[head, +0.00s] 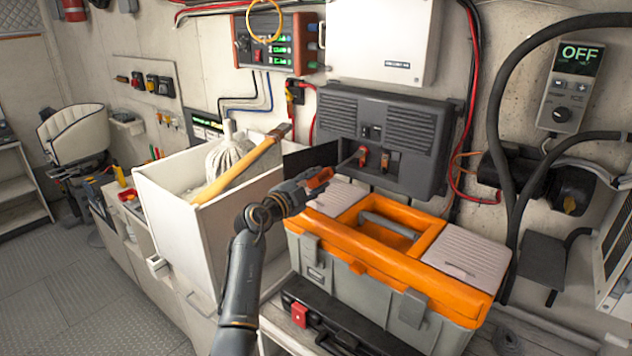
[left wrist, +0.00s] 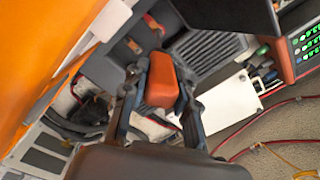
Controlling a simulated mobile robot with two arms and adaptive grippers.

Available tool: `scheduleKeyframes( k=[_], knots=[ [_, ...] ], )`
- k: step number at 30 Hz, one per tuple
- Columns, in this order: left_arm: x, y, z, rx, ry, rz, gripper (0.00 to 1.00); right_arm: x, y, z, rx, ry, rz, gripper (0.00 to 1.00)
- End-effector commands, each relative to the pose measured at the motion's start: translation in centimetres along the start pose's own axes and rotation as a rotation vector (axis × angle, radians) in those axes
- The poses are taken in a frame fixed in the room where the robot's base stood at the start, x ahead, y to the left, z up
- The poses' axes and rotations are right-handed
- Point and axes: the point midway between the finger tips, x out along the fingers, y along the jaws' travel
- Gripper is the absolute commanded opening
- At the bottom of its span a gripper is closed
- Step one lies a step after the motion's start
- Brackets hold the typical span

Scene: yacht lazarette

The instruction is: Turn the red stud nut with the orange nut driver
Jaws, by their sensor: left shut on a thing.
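My left gripper (head: 312,184) is shut on the handle of the orange nut driver (head: 321,177). The driver's thin shaft points up and right toward the terminals on the dark grey wall unit (head: 420,125). A red part at the left terminal (head: 362,151), where the shaft ends, appears to be the red stud nut. I cannot tell whether the driver's tip touches it. In the left wrist view the orange handle (left wrist: 161,82) sits between the two dark fingers, and its shaft is hidden or too small to make out. My right gripper is not in view.
An orange and grey toolbox (head: 358,240) stands just below the gripper. A white bin (head: 160,214) with a mop and a wooden handle is at the left. A white box (head: 385,40) and a red-framed panel (head: 268,45) hang above. Black hoses run at the right.

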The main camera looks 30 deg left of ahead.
Motion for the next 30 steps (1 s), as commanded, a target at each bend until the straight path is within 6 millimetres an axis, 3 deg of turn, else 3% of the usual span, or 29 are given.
scheduleKeyframes(
  k=[25,30],
  knots=[
    [1.5,-0.1,-0.1,0.001,0.001,-0.002,0.0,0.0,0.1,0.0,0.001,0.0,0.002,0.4],
    [1.5,0.0,0.1,0.085,0.001,-0.001,0.0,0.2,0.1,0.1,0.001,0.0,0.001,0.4]
  ],
)
